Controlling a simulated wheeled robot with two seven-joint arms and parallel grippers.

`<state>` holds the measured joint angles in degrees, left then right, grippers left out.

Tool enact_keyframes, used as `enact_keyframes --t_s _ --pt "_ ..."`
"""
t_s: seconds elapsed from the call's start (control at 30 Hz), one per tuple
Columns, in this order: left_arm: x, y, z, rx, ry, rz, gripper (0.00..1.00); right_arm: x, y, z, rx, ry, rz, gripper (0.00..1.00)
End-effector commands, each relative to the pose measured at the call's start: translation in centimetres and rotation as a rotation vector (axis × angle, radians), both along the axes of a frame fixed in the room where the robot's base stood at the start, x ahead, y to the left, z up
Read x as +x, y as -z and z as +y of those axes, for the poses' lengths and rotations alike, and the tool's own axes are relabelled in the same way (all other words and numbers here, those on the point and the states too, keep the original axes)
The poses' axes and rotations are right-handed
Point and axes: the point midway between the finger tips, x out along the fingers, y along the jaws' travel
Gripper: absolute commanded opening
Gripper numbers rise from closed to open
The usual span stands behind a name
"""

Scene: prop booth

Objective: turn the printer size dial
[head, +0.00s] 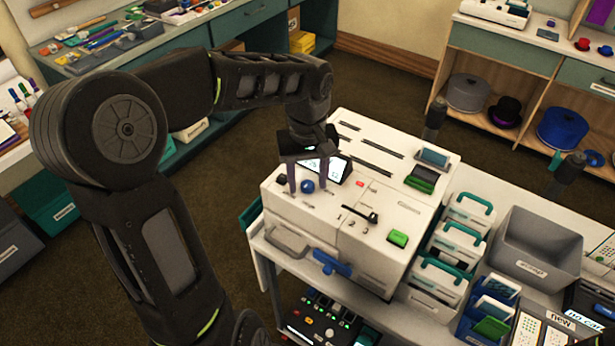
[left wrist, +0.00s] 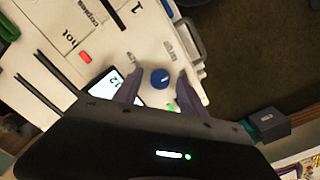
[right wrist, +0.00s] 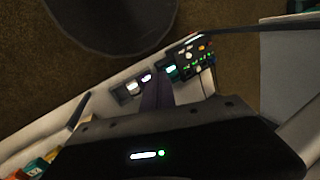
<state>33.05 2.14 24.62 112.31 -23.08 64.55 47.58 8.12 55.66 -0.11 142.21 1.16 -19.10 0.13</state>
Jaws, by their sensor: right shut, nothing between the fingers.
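The white printer (head: 340,240) stands on a white table. Its round blue dial (head: 307,186) is on the top face near the front left, beside a small lit screen (head: 337,168). My left gripper (head: 306,182) is open and points down over the dial. In the left wrist view the blue dial (left wrist: 160,78) lies between the two purple fingertips (left wrist: 158,86), with a gap on each side. I cannot tell how high the fingertips are above the printer top. My right gripper (right wrist: 156,90) shows only in the right wrist view, fingers together and empty, away from the dial.
The printer top also has a black lever (head: 360,214), a red button (head: 360,184) and a green block (head: 398,238). White caddies with teal handles (head: 468,212) and a grey bin (head: 535,245) stand to the right. A lit control panel (head: 325,318) sits below.

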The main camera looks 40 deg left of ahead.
Motion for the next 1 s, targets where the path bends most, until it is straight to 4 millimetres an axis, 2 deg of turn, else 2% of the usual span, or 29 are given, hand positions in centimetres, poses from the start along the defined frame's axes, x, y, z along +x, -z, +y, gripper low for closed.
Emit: enact_keyframes --t_s 0.07,0.57,1.0 --pt "0.0 -0.02 0.0 0.0 0.0 0.0 0.42 0.01 0.0 0.0 0.0 0.0 0.0 0.0" --pt "0.0 -0.05 0.0 0.0 0.0 0.0 0.01 0.0 0.0 0.0 0.0 0.0 0.0 0.0" --pt "0.01 -0.05 0.0 0.0 0.018 0.0 0.0 0.0 0.06 0.01 0.0 0.0 0.0 0.0"
